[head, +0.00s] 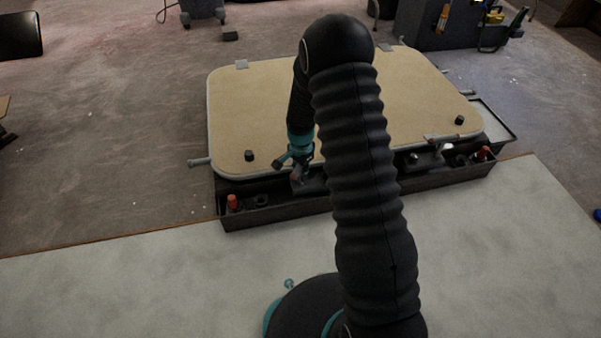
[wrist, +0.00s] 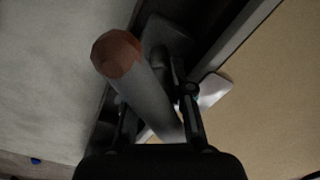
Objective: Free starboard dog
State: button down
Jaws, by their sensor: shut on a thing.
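A tan hatch panel (head: 260,105) with a pale rim lies in a dark frame. My gripper (head: 298,178) is at the front edge of the panel, left of centre. In the wrist view my gripper (wrist: 158,105) is shut on a dog handle, a grey rod (wrist: 150,90) with a reddish-brown end (wrist: 117,53). The rod lies slantwise between the fingers, and its lower end is hidden by the gripper body. Another dog (head: 440,148) with a pale handle shows at the front right of the panel. I cannot tell whether the held handle is turned clear of the rim.
A dark trough (head: 280,213) runs along the front, with a red-topped item (head: 233,203) at left and another (head: 482,154) at right. Black knobs (head: 249,156) stand on the panel. A pale bench surface (head: 130,285) is in front. The floor at left is mostly clear.

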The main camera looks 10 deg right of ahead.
jog(key=m, duration=0.5)
jog(key=shift+m, duration=0.4)
jog(key=m, duration=0.4)
jog(key=shift+m+b, duration=0.3)
jog(key=shift+m, duration=0.3)
jog(key=c, duration=1)
grip_release()
jog(key=shift+c, duration=0.2)
